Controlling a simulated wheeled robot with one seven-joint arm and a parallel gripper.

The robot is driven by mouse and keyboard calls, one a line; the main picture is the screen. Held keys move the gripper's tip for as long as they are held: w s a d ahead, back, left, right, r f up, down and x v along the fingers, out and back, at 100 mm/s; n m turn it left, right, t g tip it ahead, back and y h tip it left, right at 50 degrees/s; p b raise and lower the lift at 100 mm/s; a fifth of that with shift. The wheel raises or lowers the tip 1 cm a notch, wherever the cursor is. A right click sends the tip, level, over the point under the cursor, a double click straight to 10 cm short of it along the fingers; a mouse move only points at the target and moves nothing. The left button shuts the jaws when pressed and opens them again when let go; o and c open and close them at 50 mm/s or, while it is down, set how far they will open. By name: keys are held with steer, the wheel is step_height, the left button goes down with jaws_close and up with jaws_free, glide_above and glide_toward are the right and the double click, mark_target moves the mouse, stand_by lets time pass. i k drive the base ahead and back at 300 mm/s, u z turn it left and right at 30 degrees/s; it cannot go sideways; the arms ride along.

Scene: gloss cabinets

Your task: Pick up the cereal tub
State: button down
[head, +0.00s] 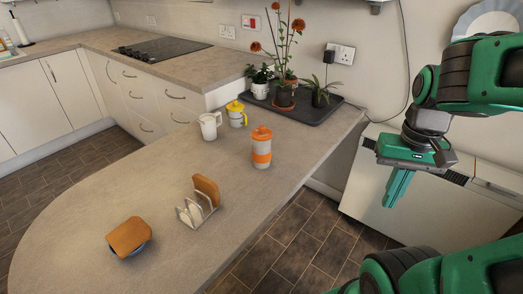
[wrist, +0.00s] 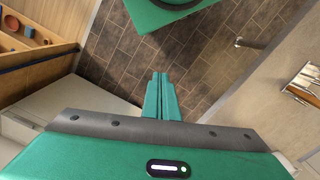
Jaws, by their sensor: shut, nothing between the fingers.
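A grey-white tub with an orange lid and orange band (head: 262,148) stands upright on the counter, right of its middle; it looks like the cereal tub. I cannot make it out in the wrist view. My gripper (head: 394,202) hangs over the floor beyond the counter's right edge, well to the right of the tub. Its green fingers are together and hold nothing. They also show shut in the wrist view (wrist: 160,95), pointing at the tiled floor.
On the counter (head: 130,195) are a white jug (head: 209,125), a yellow-lidded pot (head: 236,114), a toast rack (head: 196,211), a brown-topped bowl (head: 129,238) and a dark tray (head: 318,112) of plants. A white cabinet (head: 430,195) stands behind my gripper. The counter before the tub is clear.

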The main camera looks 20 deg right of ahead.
mark_target(262, 151)
steer(key=u, duration=1.35)
steer(key=k, duration=0.6)
steer(key=z, duration=0.35)
steer(key=i, duration=1)
